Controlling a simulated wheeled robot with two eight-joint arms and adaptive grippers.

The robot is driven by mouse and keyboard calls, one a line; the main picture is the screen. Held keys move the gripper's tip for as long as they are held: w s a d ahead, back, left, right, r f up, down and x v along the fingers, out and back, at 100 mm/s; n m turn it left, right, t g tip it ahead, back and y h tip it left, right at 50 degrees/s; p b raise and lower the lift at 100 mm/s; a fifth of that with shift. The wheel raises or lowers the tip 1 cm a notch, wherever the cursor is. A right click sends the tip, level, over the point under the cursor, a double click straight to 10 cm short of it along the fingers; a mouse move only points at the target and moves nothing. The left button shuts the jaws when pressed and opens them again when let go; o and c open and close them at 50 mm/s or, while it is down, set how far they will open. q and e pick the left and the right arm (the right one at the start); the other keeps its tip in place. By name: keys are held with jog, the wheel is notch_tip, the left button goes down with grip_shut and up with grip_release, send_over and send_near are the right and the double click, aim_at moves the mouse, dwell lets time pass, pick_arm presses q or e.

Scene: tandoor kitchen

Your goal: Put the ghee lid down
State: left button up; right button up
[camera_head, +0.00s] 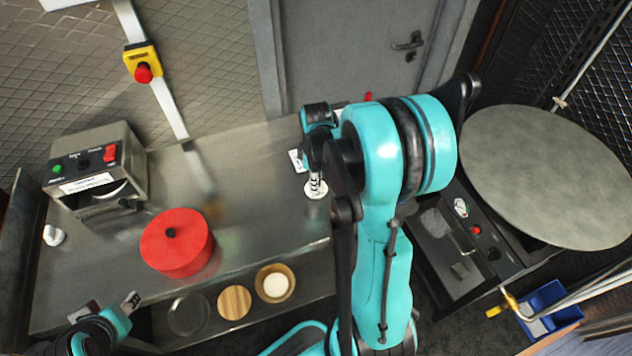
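A small round pale disc, which looks like the ghee lid (309,194), is at the counter's right part, directly under my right gripper (316,186). The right gripper points down, and its striped fingertips appear together at the middle of the disc. The arm hides part of this. I cannot tell whether the lid touches the counter. My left gripper (108,305) is low at the left, its two fingers apart and empty. A round container with a tan rim and white contents (274,284) stands uncovered in the counter's front row.
The steel counter (255,190) is bare between the red round pot (178,240) and my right gripper. A steel machine (98,170) and a small white object (54,236) stand left. A wooden disc (235,302) is in the front row. A large grey round plate (545,175) is right.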

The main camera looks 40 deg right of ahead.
jog(key=o, duration=0.4)
jog(key=shift+r, duration=0.1)
jog(key=shift+r+p, duration=0.4)
notch_tip(320, 180, up, 11)
jog(key=p, duration=0.3)
jog(key=s+a+r+m+t, duration=0.1)
jog(key=s+a+m+t, duration=0.1)
jog(key=a, duration=0.4)
jog(key=s+a+r+m+t, duration=0.2)
jog(key=s+a+m, duration=0.1)
jog(key=a, duration=0.3)
jog(key=s+a+r+m+t, duration=0.1)
jog(key=s+a+m+t, duration=0.1)
jog(key=a, duration=0.4)
jog(key=shift+s+a+r+m+t, duration=0.1)
jog(key=shift+s+r+m+t, duration=0.25)
jog(key=shift+t, duration=0.25)
jog(key=shift+w, duration=0.1)
